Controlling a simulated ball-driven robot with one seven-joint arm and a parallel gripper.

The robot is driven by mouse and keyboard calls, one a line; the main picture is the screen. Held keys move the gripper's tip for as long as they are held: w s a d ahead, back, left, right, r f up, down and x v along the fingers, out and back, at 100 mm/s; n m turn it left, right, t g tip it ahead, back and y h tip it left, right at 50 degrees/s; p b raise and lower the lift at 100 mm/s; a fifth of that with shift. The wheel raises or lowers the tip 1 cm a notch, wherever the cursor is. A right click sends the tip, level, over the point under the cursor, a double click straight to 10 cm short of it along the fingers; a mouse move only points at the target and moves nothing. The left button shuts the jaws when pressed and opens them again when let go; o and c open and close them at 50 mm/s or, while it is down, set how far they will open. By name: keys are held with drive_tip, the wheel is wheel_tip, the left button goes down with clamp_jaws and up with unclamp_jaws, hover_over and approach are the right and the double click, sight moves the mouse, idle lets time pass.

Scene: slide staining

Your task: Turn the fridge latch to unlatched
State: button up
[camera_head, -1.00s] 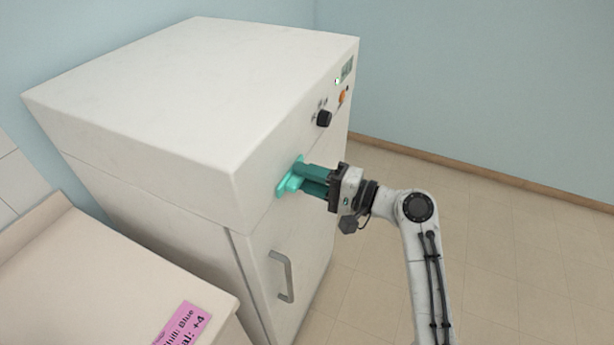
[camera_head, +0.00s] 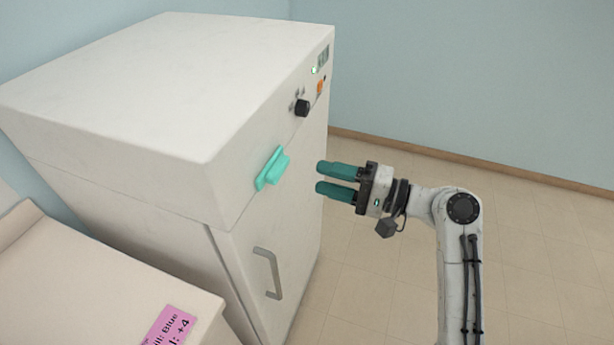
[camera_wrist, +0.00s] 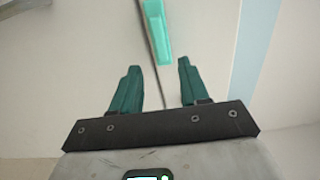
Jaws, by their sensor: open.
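The turquoise latch (camera_head: 272,168) sits on the front of the white fridge (camera_head: 228,190), across the seam between the top panel and the door. In the head view it looks tilted; whether it is latched cannot be told. The latch also shows at the top of the wrist view (camera_wrist: 157,32), beyond my fingertips. My gripper (camera_head: 319,178) is open and empty, to the right of the latch and apart from it. Its two green fingers (camera_wrist: 160,68) are spread in the wrist view, with the fridge's seam running between them.
A black knob (camera_head: 302,108), an orange button (camera_head: 320,87) and a small display (camera_head: 323,57) are above the latch. The grey door handle (camera_head: 268,272) is below. A beige counter (camera_head: 90,290) with a pink label (camera_head: 168,326) is at the left. The floor at right is clear.

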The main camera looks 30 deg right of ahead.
drive_tip(key=shift+v, duration=1.1)
drive_tip(key=shift+f, duration=0.1)
drive_tip(key=s+a+f+n+g+h, duration=0.2)
drive_tip(key=s+f+g+h, duration=0.15)
drive_tip(key=f, duration=0.45)
drive_tip(key=s+a+f+n+g+h, duration=0.1)
drive_tip(key=s+f+n+g+h, duration=0.15)
drive_tip(key=s+f, duration=0.45)
drive_tip(key=s+d+f+n+g+h, duration=0.1)
drive_tip(key=s+f+n+g+h, duration=0.1)
drive_tip(key=s, duration=0.5)
drive_tip(key=s+d+f+n+g+h, duration=0.1)
drive_tip(key=s+f+n+g+h, duration=0.2)
drive_tip(key=s+f+g, duration=0.2)
drive_tip(key=s+f, duration=0.2)
drive_tip(key=s, duration=0.1)
drive_tip(key=shift+h, duration=0.3)
drive_tip(key=shift+w, duration=0.1)
drive_tip(key=shift+c, duration=0.3)
